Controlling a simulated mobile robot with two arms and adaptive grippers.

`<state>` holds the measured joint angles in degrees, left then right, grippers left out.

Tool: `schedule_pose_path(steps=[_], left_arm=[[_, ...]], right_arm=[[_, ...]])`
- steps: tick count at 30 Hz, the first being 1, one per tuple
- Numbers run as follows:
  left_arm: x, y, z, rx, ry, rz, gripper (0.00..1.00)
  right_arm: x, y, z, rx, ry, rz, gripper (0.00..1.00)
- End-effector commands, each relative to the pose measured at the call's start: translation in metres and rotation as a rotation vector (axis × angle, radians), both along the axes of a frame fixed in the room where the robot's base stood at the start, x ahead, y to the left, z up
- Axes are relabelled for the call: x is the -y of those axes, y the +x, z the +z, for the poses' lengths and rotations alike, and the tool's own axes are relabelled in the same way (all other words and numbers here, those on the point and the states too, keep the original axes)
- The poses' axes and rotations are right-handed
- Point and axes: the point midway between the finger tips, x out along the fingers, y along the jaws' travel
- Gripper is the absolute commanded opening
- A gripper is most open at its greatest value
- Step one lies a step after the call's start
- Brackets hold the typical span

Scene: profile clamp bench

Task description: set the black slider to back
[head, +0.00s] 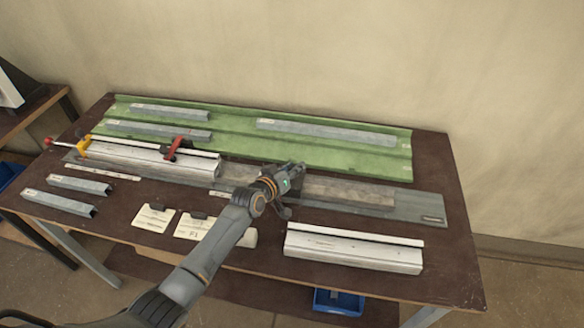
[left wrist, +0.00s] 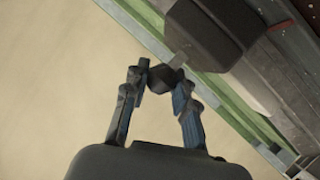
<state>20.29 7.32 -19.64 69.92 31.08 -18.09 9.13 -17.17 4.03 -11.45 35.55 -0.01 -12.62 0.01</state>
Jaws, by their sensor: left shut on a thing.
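The black slider (left wrist: 215,32) shows in the left wrist view as a dark block with a small dark knob (left wrist: 163,78) standing off it. My left gripper (left wrist: 158,80) has its two fingers closed around that knob. In the head view my left gripper (head: 285,184) is over the middle of the long grey clamp bench (head: 428,207), at the right end of the pale clamped profile. There the gripper and wrist hide most of the slider, so I cannot read its position along its travel. My right gripper is in neither view.
A red clamp (head: 174,148) and a yellow stop (head: 83,147) sit on the bench's left part. A green tray (head: 345,152) with grey bars lies behind. A white profile (head: 352,250) lies at front right. White cards (head: 154,217) lie near my forearm.

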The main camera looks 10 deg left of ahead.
Motion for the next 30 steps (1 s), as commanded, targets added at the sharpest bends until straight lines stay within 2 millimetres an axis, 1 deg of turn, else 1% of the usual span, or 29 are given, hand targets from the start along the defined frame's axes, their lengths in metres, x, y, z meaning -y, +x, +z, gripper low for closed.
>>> schedule_pose_path(steps=[1,2,3,5,6,12,15,19,23,30], left_arm=[[-0.001,0.0,0.0,0.001,0.0,0.001,0.0],[-0.001,0.0,0.0,0.001,0.0,0.001,0.29],[-0.001,0.0,0.0,0.001,0.0,0.001,0.37],[-0.001,0.0,0.0,0.0,0.001,0.002,0.49],[-0.001,0.0,0.0,0.0,0.001,0.002,0.51],[-0.002,0.0,0.0,0.0,0.0,0.002,0.51],[-0.002,0.0,0.0,0.0,0.0,0.002,0.51],[-0.004,-0.007,0.002,0.0,-0.001,0.002,0.51],[-0.01,-0.022,0.007,0.001,-0.002,0.002,0.51],[-0.025,-0.061,0.023,0.001,0.002,0.002,0.51]], right_arm=[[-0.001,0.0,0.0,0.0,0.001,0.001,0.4],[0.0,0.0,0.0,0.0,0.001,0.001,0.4],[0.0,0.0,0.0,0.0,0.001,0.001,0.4],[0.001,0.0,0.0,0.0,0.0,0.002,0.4],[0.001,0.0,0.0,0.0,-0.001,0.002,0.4],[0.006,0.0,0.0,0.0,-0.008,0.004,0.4],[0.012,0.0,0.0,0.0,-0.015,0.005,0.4],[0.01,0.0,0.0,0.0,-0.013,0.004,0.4],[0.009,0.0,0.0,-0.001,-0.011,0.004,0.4],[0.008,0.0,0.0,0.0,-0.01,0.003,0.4]])
